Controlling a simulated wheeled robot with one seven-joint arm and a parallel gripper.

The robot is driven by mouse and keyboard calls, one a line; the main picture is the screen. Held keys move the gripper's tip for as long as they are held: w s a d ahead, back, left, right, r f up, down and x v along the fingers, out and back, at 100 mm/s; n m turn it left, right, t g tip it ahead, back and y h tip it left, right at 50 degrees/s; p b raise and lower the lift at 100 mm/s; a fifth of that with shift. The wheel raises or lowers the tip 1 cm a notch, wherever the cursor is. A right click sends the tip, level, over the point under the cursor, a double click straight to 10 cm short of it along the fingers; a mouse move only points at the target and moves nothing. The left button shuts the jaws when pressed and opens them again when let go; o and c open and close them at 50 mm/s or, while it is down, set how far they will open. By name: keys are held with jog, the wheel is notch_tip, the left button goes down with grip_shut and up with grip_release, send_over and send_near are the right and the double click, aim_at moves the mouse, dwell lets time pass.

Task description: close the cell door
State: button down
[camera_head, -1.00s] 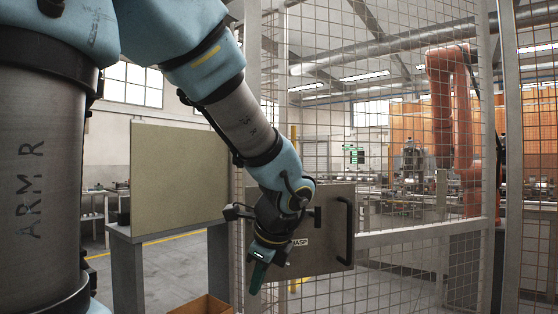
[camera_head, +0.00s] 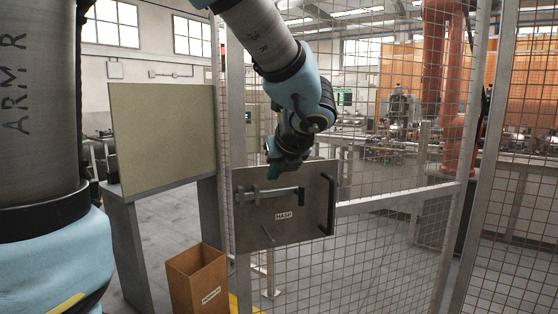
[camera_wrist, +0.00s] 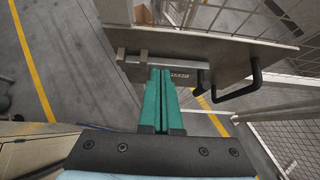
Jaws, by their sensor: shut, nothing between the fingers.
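The mesh cell door (camera_head: 375,199) carries a grey metal plate (camera_head: 262,236) labelled HASP. A sliding bolt (camera_head: 268,195) lies across the plate, and a black handle (camera_head: 329,205) stands at its right edge. My gripper (camera_head: 277,170) is at the plate's top left edge, its green fingers shut with nothing between them. In the wrist view the shut fingers (camera_wrist: 161,75) overlap the bolt (camera_wrist: 175,65) and part of the label. The plate (camera_wrist: 205,46) and handle (camera_wrist: 243,88) lie ahead and right. I cannot tell whether the fingers touch the plate.
An open brown box (camera_head: 196,281) stands on the floor left of the plate. A beige panel (camera_head: 162,135) on grey legs stands farther left. Behind the mesh are an orange robot arm (camera_head: 436,75) and machinery. Bare floor shows between the box and the panel's legs.

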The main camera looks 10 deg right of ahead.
jog(key=w, duration=0.1)
jog(key=w+f+p, duration=0.1)
jog(key=w, duration=0.1)
jog(key=w+f, duration=0.1)
jog(key=w, duration=0.1)
jog(key=shift+a, duration=0.35)
jog(key=shift+w, duration=0.65)
jog(key=shift+a, duration=0.1)
